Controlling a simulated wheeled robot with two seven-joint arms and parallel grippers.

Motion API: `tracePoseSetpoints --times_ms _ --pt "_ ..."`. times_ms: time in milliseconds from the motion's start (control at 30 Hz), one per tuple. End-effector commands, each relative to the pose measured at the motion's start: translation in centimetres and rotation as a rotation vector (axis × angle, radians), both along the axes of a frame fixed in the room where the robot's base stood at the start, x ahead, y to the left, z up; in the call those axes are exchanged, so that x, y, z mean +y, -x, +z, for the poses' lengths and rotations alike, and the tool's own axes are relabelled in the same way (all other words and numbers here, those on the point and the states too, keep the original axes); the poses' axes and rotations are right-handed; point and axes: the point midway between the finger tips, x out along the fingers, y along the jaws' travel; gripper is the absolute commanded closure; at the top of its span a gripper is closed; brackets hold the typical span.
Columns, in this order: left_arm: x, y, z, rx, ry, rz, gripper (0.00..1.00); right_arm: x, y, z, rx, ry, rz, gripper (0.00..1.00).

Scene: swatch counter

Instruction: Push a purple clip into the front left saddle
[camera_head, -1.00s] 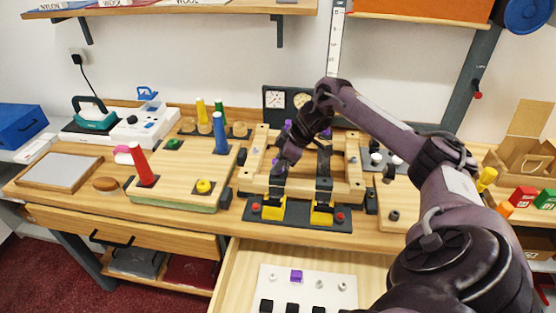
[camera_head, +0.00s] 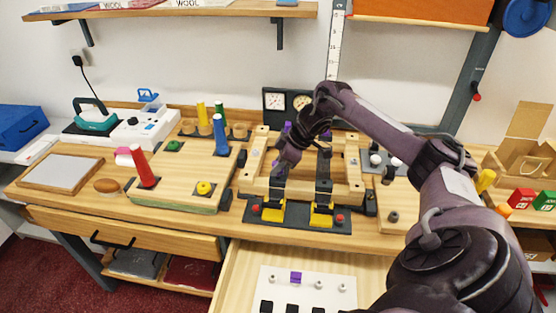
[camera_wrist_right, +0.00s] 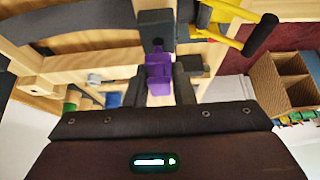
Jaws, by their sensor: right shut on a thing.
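My right gripper (camera_head: 281,168) reaches down over the front left of the wooden frame (camera_head: 345,187). In the wrist view its dark fingers (camera_wrist_right: 162,80) are shut on a purple clip (camera_wrist_right: 158,66). The clip's far end is at a dark grey block (camera_wrist_right: 156,28), which looks like the front left saddle. Whether the clip is touching it or seated in it I cannot tell. In the head view, the gripper and arm largely hide the held clip and saddle. Another purple clip (camera_head: 296,277) lies on the white board in the open drawer. My left gripper is not in view.
Yellow-and-black clamps (camera_head: 321,216) stand on a dark plate along the frame's front. Dark gauges (camera_head: 288,99) stand behind. A wooden board with coloured pegs (camera_head: 188,185) is to the left. The open drawer (camera_head: 240,285) juts out in front.

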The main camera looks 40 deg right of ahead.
Motion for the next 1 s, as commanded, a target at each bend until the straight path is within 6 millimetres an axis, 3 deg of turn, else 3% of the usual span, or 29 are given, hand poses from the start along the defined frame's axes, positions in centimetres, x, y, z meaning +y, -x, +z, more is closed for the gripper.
tracePoseSetpoints --times_ms 1000 --pt "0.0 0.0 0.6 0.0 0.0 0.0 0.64 0.0 0.0 -1.1 0.0 0.0 0.0 0.99"
